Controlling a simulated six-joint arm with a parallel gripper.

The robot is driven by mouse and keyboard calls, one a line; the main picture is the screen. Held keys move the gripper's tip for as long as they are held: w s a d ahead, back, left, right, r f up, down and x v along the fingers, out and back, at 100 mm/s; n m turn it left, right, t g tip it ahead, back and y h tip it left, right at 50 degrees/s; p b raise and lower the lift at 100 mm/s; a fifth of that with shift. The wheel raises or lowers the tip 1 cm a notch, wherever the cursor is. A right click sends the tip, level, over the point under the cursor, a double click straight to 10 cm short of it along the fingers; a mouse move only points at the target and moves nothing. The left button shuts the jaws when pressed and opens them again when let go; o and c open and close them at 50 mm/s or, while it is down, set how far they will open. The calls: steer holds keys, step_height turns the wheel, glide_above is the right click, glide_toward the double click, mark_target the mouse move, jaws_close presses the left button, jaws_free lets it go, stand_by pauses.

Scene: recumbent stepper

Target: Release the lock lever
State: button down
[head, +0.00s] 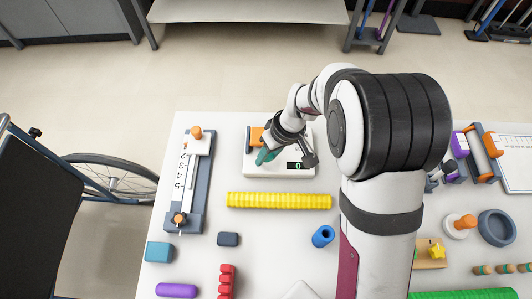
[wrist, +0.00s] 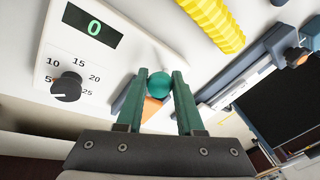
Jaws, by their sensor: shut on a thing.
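A white console (head: 279,171) with a display reading 0 stands at the back of the table. In the wrist view the console (wrist: 64,56) also shows a black dial (wrist: 67,87) with numbers around it. My gripper (head: 266,154) is over the console's left part. In the wrist view my gripper (wrist: 160,76) is shut on a teal ball knob (wrist: 159,84), one finger on each side of it. The knob looks like the end of the lock lever, whose arm I cannot make out. An orange part (wrist: 151,108) shows behind the knob between the fingers.
A slider board (head: 190,178) with orange knobs stands to the left of the console. A yellow ribbed bar (head: 279,201) lies in front of it. A blue cylinder (head: 323,236) and a dark block (head: 228,239) lie nearer. A wheelchair (head: 62,205) stands left of the table.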

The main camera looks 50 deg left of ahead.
steer(key=c, duration=0.5)
jaws_free()
steer(key=shift+c, duration=0.2)
steer(key=v, duration=1.5)
steer(key=shift+r, duration=0.4)
steer(key=shift+w, duration=0.1)
